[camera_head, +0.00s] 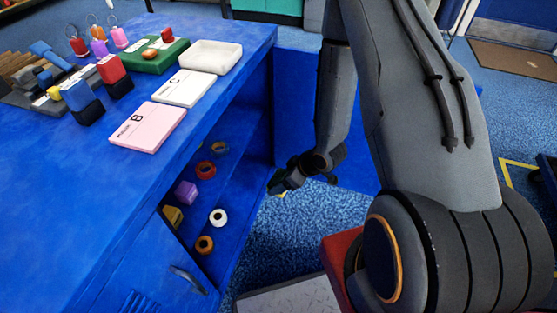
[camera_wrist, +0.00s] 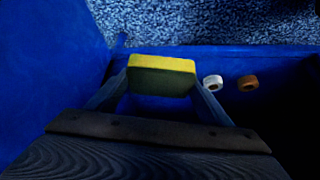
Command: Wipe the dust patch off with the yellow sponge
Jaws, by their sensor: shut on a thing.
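The yellow sponge (camera_wrist: 162,64) is in the wrist view, a flat block gripped between the two fingertips of my gripper (camera_wrist: 158,80). In the head view my gripper (camera_head: 280,182) is low in front of the open side of the blue cabinet, below counter-top height. The sponge cannot be made out clearly there. I cannot make out a dust patch in either view.
The blue counter (camera_head: 68,175) carries a pink box marked B (camera_head: 148,127), a white box marked C (camera_head: 183,88), a white tray (camera_head: 210,57) and stamps. Shelves below hold a white roll (camera_head: 218,217), also in the wrist view (camera_wrist: 212,83), and a purple block (camera_head: 186,194).

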